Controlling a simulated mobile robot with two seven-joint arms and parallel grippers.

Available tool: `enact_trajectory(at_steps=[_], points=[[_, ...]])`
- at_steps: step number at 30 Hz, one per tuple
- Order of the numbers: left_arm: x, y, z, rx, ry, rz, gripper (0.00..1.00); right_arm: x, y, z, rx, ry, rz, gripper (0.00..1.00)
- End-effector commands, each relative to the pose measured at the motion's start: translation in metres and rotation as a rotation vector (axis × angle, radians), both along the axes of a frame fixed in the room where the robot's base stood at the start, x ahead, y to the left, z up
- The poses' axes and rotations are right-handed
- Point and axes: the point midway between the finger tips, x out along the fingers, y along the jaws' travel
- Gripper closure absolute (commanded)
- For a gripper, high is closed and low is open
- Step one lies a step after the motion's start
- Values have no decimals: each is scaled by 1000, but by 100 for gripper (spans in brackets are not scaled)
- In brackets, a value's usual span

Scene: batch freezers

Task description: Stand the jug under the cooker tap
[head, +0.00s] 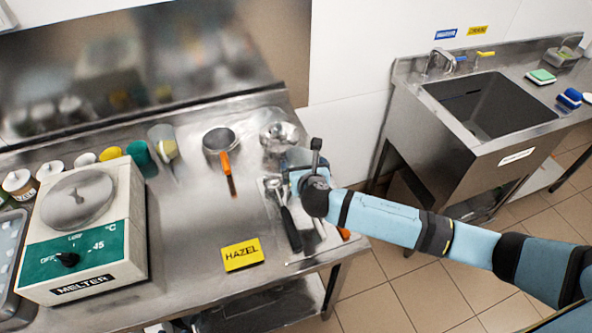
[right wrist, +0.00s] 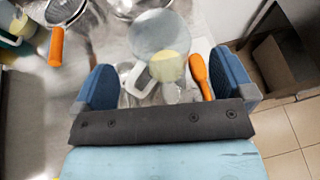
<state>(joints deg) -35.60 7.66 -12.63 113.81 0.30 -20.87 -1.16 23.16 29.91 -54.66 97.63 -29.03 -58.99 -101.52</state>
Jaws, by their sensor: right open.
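The jug (right wrist: 150,38) is clear, with a pale handle and something yellow showing in or through its lower part. It is in the right wrist view, between and just beyond the blue fingers of my right gripper (right wrist: 166,80). The fingers are open on either side, and I see no contact with it. In the head view my right gripper (head: 296,174) is over the right end of the steel table and largely hides the jug (head: 298,156). No cooker or cooker tap shows. My left gripper is not in view.
The steel table (head: 190,215) holds a melter (head: 90,235), several small tubs, an orange-handled pan (head: 220,142), a steel bowl (head: 280,135), utensils and a yellow HAZEL sign (head: 242,254). A sink (head: 490,105) with taps stands at right, across a tiled floor gap.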

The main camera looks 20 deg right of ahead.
Motion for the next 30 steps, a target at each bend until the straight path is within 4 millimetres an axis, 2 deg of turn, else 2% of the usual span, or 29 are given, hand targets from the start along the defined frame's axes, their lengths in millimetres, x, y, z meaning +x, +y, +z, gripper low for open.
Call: enact_trajectory(at_steps=[8, 12, 20, 21, 27, 30], points=[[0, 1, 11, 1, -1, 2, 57, 34, 1, -5, 0, -1, -1, 0], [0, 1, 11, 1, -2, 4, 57, 48, -1, -14, 0, 0, 0, 0], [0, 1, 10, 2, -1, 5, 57, 51, -2, -16, 0, 0, 1, 0], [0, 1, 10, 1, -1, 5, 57, 51, -2, -16, 0, 0, 1, 2], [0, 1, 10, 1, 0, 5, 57, 51, -2, -16, 0, 0, 1, 48], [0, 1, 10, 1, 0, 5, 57, 51, -2, -16, 0, -1, 1, 68]])
